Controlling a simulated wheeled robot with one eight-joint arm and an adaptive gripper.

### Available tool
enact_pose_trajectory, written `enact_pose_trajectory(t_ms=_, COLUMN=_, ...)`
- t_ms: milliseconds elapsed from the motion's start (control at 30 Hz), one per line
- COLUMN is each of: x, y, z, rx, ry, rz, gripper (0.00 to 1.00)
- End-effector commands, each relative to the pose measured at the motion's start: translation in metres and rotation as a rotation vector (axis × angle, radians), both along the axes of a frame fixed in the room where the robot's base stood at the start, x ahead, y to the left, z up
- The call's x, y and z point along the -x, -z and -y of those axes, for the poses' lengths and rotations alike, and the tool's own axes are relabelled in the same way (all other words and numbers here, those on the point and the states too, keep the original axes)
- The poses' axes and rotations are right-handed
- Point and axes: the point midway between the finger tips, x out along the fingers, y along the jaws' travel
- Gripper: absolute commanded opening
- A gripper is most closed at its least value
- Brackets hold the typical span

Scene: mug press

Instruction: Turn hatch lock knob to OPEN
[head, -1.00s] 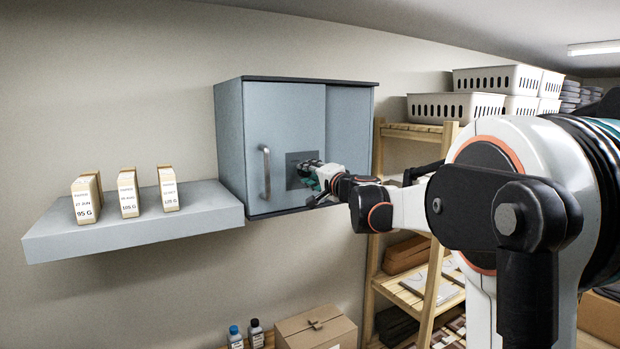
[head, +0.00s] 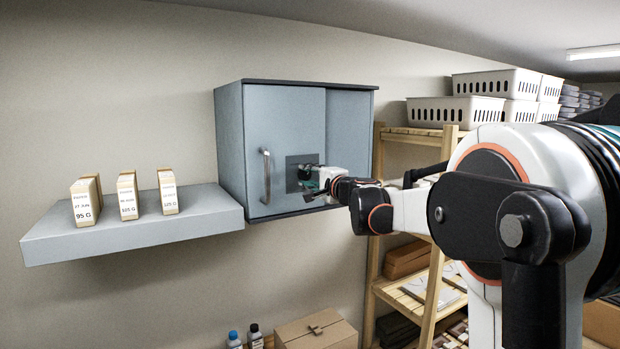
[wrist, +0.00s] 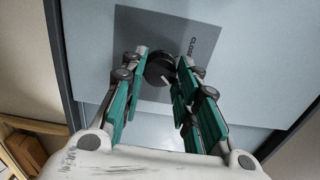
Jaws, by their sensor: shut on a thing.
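The hatch lock knob (wrist: 160,67) is a dark round knob on a grey square plate (wrist: 140,28) on the cabinet's front. In the wrist view the plate's lettering begins "CLOS"; the rest is hidden behind a finger. A pale mark shows on the knob's lower side. My gripper (wrist: 164,64) has its green-padded fingers on either side of the knob and is shut on it. In the head view my gripper (head: 312,180) reaches the plate from the right and partly covers the knob.
The grey-blue cabinet (head: 285,120) has a vertical bar handle (head: 266,176) left of the plate. A wall shelf (head: 150,235) at left carries three labelled packets. A wooden rack (head: 447,220) with baskets stands at right, behind my arm. A cardboard box (head: 315,335) is below.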

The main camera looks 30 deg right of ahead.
Motion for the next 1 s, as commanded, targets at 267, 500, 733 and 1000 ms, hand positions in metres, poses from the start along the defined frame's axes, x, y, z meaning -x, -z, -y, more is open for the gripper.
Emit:
enact_pose_trajectory(t_ms=267, x=0.000, y=0.001, z=0.000, rx=0.001, ry=0.001, rz=0.000, gripper=0.49)
enact_pose_trajectory(t_ms=500, x=0.000, y=0.000, z=0.000, rx=0.001, ry=0.000, rz=0.000, gripper=0.49)
enact_pose_trajectory(t_ms=733, x=0.019, y=0.000, z=0.002, rx=0.001, ry=0.002, rz=0.000, gripper=0.49)
enact_pose_trajectory(t_ms=1000, x=0.073, y=0.001, z=0.003, rx=0.001, ry=0.003, rz=0.000, gripper=0.49)
